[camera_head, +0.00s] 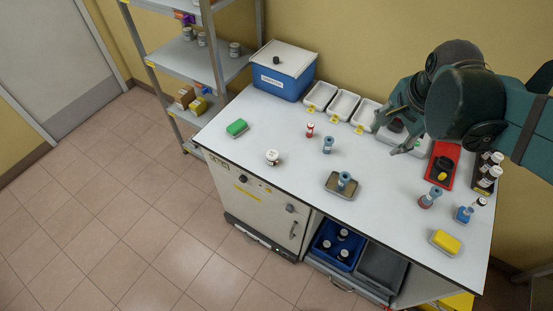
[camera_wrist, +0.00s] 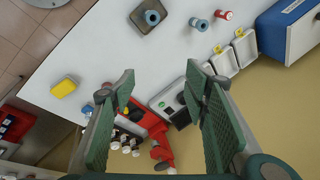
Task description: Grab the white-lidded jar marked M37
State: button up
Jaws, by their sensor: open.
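A white-lidded jar (camera_head: 272,157) stands upright on the left half of the white worktop in the head view. Its marking is too small to read, so I cannot tell whether it is M37. It does not show in the wrist view. More jars with pale lids (camera_head: 235,49) stand on the shelf rack; their marks are unreadable too. My gripper (camera_head: 388,137) is open and empty above the back right of the worktop, well to the right of the jar. In the wrist view its two fingers (camera_wrist: 160,85) are spread wide apart.
A blue box (camera_head: 285,75) and white trays (camera_head: 343,105) line the back. Dark bottles (camera_head: 487,178) stand right. The worktop's front-left edge is near the jar.

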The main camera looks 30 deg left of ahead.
jog(key=w+a+f+m+g, duration=0.15)
jog(key=a+f, duration=0.35)
jog(key=a, duration=0.5)
jog(key=m+g+h+b, duration=0.1)
jog(key=m+g+b, duration=0.15)
jog(key=m, duration=0.45)
send_over(272, 154)
jog(key=shift+n+t, duration=0.25)
jog(key=shift+t, duration=0.25)
jog(key=f, duration=1.1)
jog(key=d+f, duration=0.1)
jog(key=f, duration=0.5)
jog(key=shift+w, duration=0.15)
jog(key=shift+s+a+f, duration=0.25)
jog(key=shift+a+f, duration=0.2)
jog(key=shift+a, duration=0.05)
jog(key=shift+f, duration=1.25)
jog(key=shift+w+f+b, duration=0.1)
jog(key=shift+f+b, duration=0.2)
jog(key=shift+f, duration=2.3)
